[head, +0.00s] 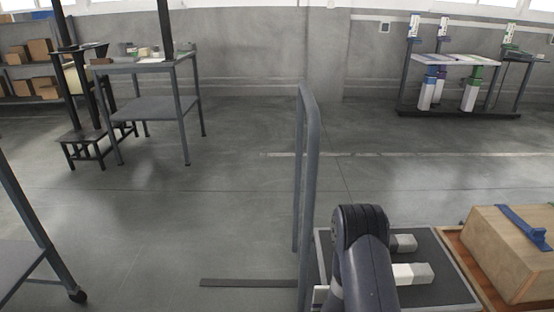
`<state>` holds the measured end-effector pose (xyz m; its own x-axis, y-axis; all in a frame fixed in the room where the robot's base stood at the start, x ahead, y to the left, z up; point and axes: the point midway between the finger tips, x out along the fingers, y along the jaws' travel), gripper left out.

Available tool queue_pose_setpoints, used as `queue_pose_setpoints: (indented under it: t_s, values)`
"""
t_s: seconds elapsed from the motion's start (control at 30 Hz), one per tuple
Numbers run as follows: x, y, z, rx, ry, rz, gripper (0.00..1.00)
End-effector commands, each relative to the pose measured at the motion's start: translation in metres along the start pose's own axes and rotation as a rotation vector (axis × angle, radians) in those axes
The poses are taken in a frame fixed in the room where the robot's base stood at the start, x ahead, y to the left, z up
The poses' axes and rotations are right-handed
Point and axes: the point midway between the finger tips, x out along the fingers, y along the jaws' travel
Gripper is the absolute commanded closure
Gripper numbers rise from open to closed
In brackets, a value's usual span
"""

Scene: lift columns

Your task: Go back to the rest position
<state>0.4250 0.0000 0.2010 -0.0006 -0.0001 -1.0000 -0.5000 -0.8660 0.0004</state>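The dark rounded link of my arm shows at the bottom centre, in front of a dark flat surface (448,285). My gripper is not in view, so its fingers and anything in them cannot be seen. Two light grey and white blocky pieces, one nearer (415,273) and one farther (405,243), lie on the dark surface just right of the arm. Part of them is hidden behind the arm. Several white columns with blue or green parts (470,88) stand on a dark rack at the far right back.
A grey upright frame (309,150) stands left of the arm. A grey table (150,66) and shelves of boxes (20,75) are at left.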

Motion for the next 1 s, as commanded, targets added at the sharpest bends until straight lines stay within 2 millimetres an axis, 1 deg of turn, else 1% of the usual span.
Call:
queue_pose_setpoints:
  t_s: [0.03, 0.23, 0.27, 0.3, 0.6, 0.67, 0.7, 1.0]
  values:
    - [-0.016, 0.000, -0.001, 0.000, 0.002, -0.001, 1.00]
    - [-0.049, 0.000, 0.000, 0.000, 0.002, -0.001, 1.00]
    - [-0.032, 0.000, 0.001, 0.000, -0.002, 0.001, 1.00]
    - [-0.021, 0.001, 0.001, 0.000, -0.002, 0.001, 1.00]
    - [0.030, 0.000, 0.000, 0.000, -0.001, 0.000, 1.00]
    - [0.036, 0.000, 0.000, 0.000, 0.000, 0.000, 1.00]
    - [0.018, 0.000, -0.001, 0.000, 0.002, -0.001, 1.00]
    - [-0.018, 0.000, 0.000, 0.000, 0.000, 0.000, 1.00]
